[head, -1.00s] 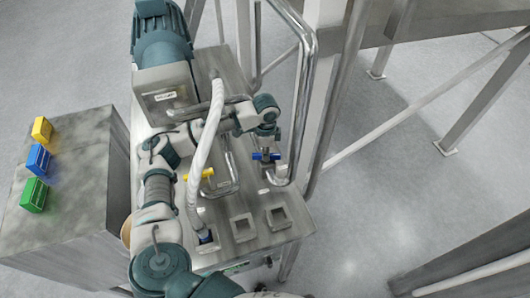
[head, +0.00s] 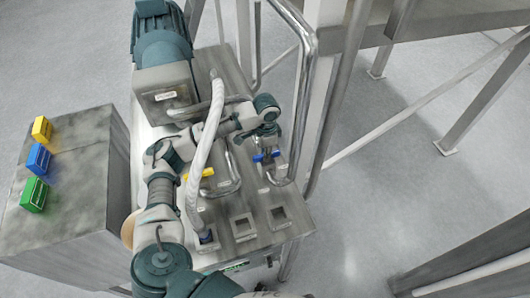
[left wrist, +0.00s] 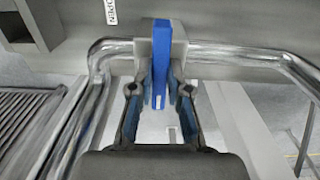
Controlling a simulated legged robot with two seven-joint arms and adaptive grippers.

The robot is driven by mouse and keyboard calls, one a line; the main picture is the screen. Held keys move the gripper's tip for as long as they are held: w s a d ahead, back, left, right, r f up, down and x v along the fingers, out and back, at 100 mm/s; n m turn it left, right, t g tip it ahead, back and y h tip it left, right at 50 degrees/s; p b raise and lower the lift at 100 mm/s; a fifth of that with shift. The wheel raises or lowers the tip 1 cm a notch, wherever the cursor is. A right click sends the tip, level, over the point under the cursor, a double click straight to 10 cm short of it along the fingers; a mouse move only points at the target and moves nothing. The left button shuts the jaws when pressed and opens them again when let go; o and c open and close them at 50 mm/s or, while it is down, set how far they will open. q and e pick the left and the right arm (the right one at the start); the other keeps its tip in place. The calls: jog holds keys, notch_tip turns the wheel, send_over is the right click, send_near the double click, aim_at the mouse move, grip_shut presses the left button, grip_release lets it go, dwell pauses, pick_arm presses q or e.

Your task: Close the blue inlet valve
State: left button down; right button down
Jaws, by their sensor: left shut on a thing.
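The blue inlet valve handle (head: 267,156) sits on the piping at the right side of the filler's steel table. In the left wrist view the handle (left wrist: 160,62) shows as an upright blue bar between the fingers. My left gripper (head: 266,147) comes down onto it from above and is shut on it. In the left wrist view the gripper's fingertips (left wrist: 161,90) lie on either side of the bar. The lower part of the valve is partly hidden by the gripper in the head view. My right gripper is not in view.
A yellow valve handle (head: 206,173) is left of the blue one, beside a white hose (head: 205,140). A bent steel pipe (head: 305,90) rises close on the right. Yellow, blue and green blocks (head: 39,159) stand on a grey cabinet at left.

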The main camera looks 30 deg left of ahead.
pick_arm(q)
jog(key=c, duration=1.1)
grip_release()
jog(key=shift+w+f, duration=0.1)
jog(key=shift+w, duration=0.15)
notch_tip(320, 180, up, 12)
jog(key=shift+w+f, duration=0.1)
